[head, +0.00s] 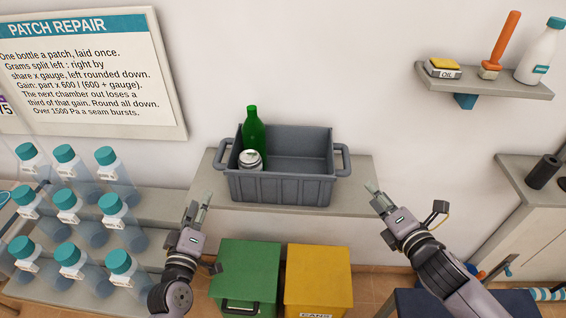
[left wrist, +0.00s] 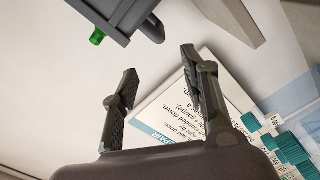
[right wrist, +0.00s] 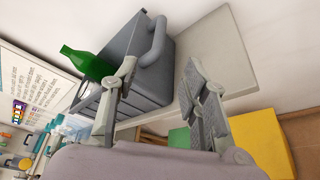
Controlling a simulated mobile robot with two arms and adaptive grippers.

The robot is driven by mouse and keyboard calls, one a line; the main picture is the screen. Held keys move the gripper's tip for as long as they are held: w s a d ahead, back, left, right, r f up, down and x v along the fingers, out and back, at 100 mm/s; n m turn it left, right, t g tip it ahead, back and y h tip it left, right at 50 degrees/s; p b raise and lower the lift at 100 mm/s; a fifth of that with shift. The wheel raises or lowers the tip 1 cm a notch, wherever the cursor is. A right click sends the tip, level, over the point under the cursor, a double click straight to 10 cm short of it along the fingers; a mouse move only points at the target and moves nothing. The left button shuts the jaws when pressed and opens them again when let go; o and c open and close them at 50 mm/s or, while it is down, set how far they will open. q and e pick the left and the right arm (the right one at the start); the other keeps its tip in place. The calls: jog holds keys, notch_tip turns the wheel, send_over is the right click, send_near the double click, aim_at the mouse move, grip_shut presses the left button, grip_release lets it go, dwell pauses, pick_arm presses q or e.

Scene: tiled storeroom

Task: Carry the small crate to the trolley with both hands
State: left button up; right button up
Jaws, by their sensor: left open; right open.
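The small crate (head: 310,188) is grey with a loop handle at each end, and it stands on a pale shelf (head: 365,200) against the wall. A green bottle (head: 253,133) and a silver can (head: 250,160) stand inside at its left end. My left gripper (head: 200,203) is open and empty, in front of and below the crate's left handle (head: 223,153). My right gripper (head: 377,192) is open and empty, to the right of the right handle (head: 345,160) and apart from it. The crate also shows in the left wrist view (left wrist: 88,12) and the right wrist view (right wrist: 145,70). I see no trolley.
A green bin (head: 247,270) and a yellow bin (head: 320,275) stand below the shelf. Several teal-capped bottles (head: 68,205) fill the racks at left. A wall shelf (head: 480,82) with an oil tin and a white bottle hangs at upper right.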

aim_at(217, 155)
pick_arm(q)
jog(key=w, duration=1.7)
jog(key=shift+w+d, duration=0.15)
jog(key=shift+d, duration=0.25)
pick_arm(e)
jog(key=x, duration=1.7)
jog(key=shift+w+a, duration=0.1)
jog(key=shift+a, duration=0.05)
pick_arm(q)
jog(key=shift+c, duration=0.2)
pick_arm(e)
jog(key=shift+c, duration=0.2)
pick_arm(q)
grip_shut()
pick_arm(e)
grip_shut()
